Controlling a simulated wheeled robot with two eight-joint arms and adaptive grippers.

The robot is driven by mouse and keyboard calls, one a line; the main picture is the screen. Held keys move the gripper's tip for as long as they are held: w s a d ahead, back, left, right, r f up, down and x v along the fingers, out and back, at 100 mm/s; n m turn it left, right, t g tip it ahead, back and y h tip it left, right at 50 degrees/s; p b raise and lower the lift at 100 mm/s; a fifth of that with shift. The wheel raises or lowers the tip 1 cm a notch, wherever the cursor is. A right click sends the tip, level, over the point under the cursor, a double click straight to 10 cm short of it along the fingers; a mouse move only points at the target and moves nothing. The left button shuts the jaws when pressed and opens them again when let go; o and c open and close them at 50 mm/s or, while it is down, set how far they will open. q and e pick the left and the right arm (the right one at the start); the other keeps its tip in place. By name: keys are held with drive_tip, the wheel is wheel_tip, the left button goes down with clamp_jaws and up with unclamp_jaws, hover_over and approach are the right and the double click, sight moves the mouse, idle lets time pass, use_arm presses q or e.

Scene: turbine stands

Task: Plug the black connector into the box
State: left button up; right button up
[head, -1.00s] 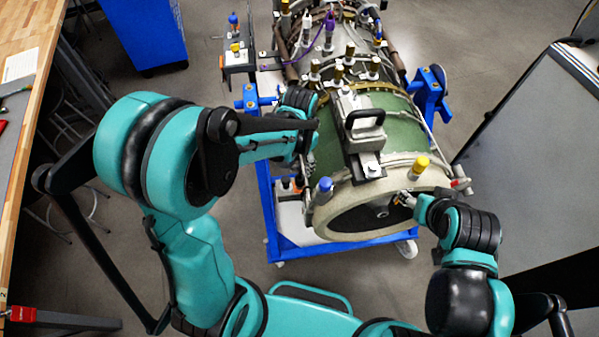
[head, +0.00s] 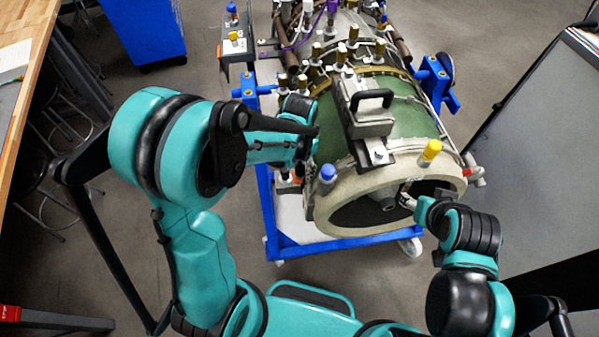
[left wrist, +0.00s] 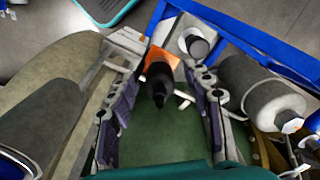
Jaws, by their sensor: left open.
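The black connector (left wrist: 160,82) stands between the two fingers of my left gripper (left wrist: 162,112) in the left wrist view, with an orange patch (left wrist: 163,57) behind it. The fingers are apart, with gaps on both sides of the connector. In the head view my left gripper (head: 301,140) is at the left side of the green turbine body (head: 400,120), and the connector is hidden there. A grey box with a black handle (head: 372,122) sits on top of the turbine; I cannot tell if it is the task's box. My right gripper (head: 408,200) is at the pale front ring, its fingers unclear.
The turbine rests on a blue wheeled stand (head: 310,243). Blue (head: 327,175) and yellow (head: 429,152) capped posts rise from the pale ring (head: 350,180). A small grey box (head: 236,46) stands at the back left. A wooden bench (head: 18,55) lies left and a grey panel (head: 530,130) right.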

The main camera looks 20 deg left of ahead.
use_arm(q)
drive_tip(key=shift+b, duration=0.3)
idle(0.5)
clamp_jaws()
